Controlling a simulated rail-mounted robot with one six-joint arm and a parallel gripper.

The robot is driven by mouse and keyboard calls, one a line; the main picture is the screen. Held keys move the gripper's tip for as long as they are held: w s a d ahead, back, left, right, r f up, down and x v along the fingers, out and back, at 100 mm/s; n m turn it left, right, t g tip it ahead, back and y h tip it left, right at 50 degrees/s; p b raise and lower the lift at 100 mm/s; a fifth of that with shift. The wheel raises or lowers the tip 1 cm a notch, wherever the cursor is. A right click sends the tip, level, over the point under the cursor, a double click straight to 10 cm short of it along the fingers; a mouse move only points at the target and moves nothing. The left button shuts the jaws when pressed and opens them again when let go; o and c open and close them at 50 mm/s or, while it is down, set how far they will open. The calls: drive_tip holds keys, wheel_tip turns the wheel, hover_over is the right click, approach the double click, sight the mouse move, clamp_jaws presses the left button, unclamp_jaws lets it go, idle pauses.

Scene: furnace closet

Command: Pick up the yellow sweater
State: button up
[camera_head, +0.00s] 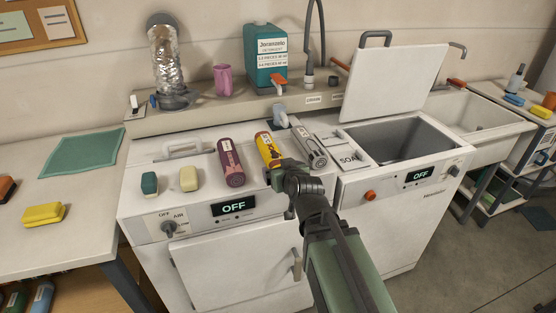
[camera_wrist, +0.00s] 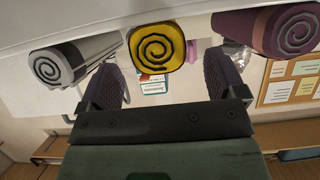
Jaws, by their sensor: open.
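The yellow sweater (camera_head: 268,147) is a rolled bundle with a dark pattern, lying on top of the left white machine. In the wrist view its round spiral end (camera_wrist: 156,47) faces the camera, roughly centred between and ahead of the fingertips. My gripper (camera_head: 283,174) is open at the near end of the roll, its two dark fingers spread apart in the wrist view (camera_wrist: 161,76). I cannot tell whether a finger touches the roll. My gripper hides part of its near end in the head view.
A purple roll (camera_head: 231,163) lies left of the yellow one, and a grey roll (camera_head: 309,148) lies close on its right. A green block (camera_head: 149,184) and a pale yellow block (camera_head: 189,178) sit further left. A raised lid (camera_head: 392,78) stands over an open tub on the right.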

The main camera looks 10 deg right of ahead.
drive_tip(key=b+x, duration=0.2)
drive_tip(key=x, duration=0.3)
drive_tip(key=shift+w, duration=0.1)
drive_tip(key=shift+c, duration=0.3)
drive_tip(key=shift+d, duration=0.1)
drive_tip(key=c, duration=1.1)
drive_tip(key=shift+r, duration=0.15)
wheel_tip(320, 180, up, 20)
drive_tip(key=p, duration=2)
